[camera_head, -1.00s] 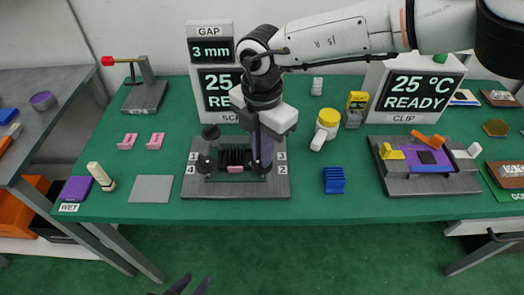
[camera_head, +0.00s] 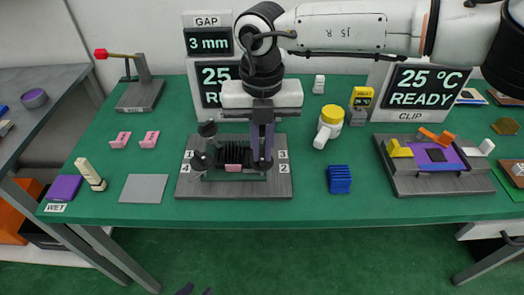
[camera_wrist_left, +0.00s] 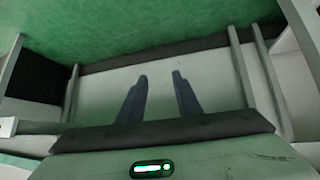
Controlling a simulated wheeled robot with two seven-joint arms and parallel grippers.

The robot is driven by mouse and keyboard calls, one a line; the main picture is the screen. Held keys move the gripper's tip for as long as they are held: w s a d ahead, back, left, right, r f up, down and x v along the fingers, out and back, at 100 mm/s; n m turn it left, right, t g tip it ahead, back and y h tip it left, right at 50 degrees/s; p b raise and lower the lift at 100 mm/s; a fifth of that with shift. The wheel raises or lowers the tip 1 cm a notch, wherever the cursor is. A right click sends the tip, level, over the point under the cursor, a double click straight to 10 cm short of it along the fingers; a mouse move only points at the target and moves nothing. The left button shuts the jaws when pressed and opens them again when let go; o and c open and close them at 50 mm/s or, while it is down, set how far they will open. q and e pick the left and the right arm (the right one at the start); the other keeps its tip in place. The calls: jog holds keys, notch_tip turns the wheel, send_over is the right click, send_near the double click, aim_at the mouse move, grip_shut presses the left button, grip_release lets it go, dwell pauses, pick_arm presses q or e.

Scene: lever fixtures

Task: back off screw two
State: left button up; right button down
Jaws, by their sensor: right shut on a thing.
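The fixture (camera_head: 222,191) is a dark grey plate with corners numbered 1 to 4, on the green table. A black finned block and a pink piece (camera_head: 234,168) sit in its middle. My right gripper (camera_head: 262,163) points down at the plate's right side, by labels 3 and 2. It is shut on the dark head of screw two, which its fingers mostly hide. Dark knobs (camera_head: 207,129) stand at the plate's left side. My left gripper (camera_wrist_left: 162,78) is open and empty. Its fingertips just show at the bottom of the head view (camera_head: 196,291), off the table's front.
Gap and clip displays (camera_head: 426,86) stand behind. A yellow-capped white bottle (camera_head: 329,127) and a blue ribbed block (camera_head: 339,179) lie right of the fixture. A second fixture (camera_head: 435,184) is further right. A grey square (camera_head: 144,189) lies at left.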

jog(key=n+b, duration=0.1)
jog(key=n, duration=0.2)
jog(key=n+b, duration=0.1)
jog(key=n, duration=0.2)
jog(key=shift+n, duration=0.3)
jog(key=n, duration=0.3)
jog(key=shift+n+b, duration=0.3)
jog(key=shift+b, duration=0.05)
jog(key=n, duration=0.2)
jog(key=shift+n, duration=0.3)
jog(key=n, duration=0.6)
jog(key=shift+b, duration=0.4)
jog(key=n, duration=0.4)
pick_arm(q)
jog(key=shift+w+d+f, duration=0.1)
jog(key=shift+d+f, duration=0.15)
jog(key=shift+f, duration=0.35)
jog(key=shift+w+d+f, duration=0.1)
jog(key=shift+d+f, duration=0.15)
jog(key=shift+f, duration=0.3)
pick_arm(e)
jog(key=shift+n, duration=1.8)
jog(key=shift+r, duration=0.1)
